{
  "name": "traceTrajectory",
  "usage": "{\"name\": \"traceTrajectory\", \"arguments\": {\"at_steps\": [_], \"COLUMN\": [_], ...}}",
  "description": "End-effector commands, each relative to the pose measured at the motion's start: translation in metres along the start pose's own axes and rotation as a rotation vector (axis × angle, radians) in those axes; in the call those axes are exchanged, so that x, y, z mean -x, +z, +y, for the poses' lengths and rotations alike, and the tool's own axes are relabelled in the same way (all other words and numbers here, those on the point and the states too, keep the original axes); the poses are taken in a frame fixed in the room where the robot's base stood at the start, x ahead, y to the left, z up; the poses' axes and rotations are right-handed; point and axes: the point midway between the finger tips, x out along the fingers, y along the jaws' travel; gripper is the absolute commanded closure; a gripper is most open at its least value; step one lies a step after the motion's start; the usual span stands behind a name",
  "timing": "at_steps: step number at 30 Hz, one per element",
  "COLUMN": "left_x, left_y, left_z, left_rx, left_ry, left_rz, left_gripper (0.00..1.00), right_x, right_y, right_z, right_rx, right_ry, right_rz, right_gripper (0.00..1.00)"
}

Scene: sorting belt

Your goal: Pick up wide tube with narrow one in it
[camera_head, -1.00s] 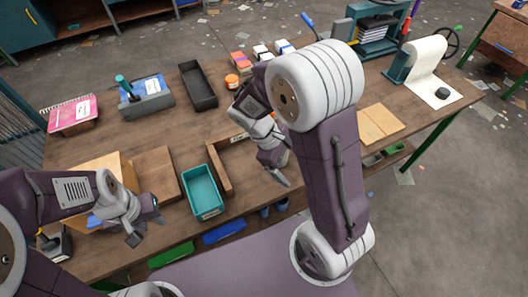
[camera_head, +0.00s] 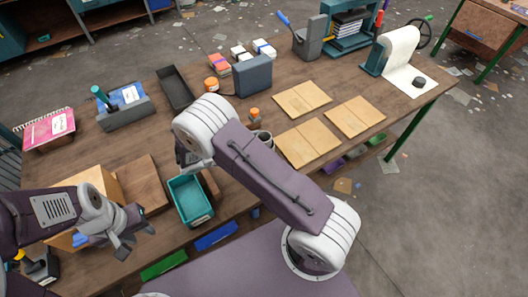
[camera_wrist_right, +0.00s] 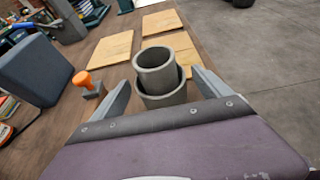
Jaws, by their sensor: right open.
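In the right wrist view a narrow grey tube (camera_wrist_right: 157,70) stands upright inside a wide grey tube (camera_wrist_right: 165,100), its upper part rising above the wide rim. In the head view the tubes (camera_head: 264,136) show only in part behind my right arm. My right gripper (camera_wrist_right: 163,92) is open, with one finger on each side of the tubes; I cannot tell whether either finger touches them. Its fingers are hidden by my arm in the head view. My left gripper (camera_head: 135,240) is open and empty at the table's near left.
An orange-topped stamp (camera_wrist_right: 86,82) stands left of the tubes, with a dark blue-grey block (camera_head: 252,76) behind. Flat wooden boards (camera_head: 303,98) lie beyond and to the right. A teal bin (camera_head: 190,201) and a brown wooden board (camera_head: 141,184) lie to the left.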

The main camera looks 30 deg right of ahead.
Motion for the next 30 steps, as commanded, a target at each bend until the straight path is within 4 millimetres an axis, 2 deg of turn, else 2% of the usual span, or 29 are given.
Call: {"name": "traceTrajectory", "arguments": {"at_steps": [3, 6, 14, 17, 21, 30], "left_x": [0.005, 0.005, 0.005, 0.005, 0.005, 0.005], "left_y": [-0.001, -0.001, 0.000, -0.001, -0.001, -0.001], "left_z": [0.000, 0.000, 0.000, 0.000, 0.000, 0.000], "left_rx": [0.000, 0.000, 0.000, 0.000, 0.000, 0.000], "left_ry": [0.000, 0.000, 0.000, 0.000, 0.000, 0.000], "left_rz": [0.000, 0.000, 0.000, 0.000, 0.000, 0.000], "left_gripper": [0.64, 0.64, 0.64, 0.64, 0.64, 0.64], "right_x": [-0.023, -0.038, -0.043, -0.042, -0.042, -0.042], "right_y": [0.000, -0.001, -0.001, -0.001, -0.001, 0.001], "right_z": [-0.003, -0.002, -0.002, -0.002, -0.002, -0.001], "right_rx": [0.003, 0.001, 0.000, 0.000, 0.000, -0.001], "right_ry": [-0.005, -0.005, -0.001, -0.001, -0.001, -0.001], "right_rz": [-0.001, -0.001, 0.000, 0.000, 0.000, 0.000], "right_gripper": [0.12, 0.12, 0.12, 0.37, 0.76, 0.77]}}
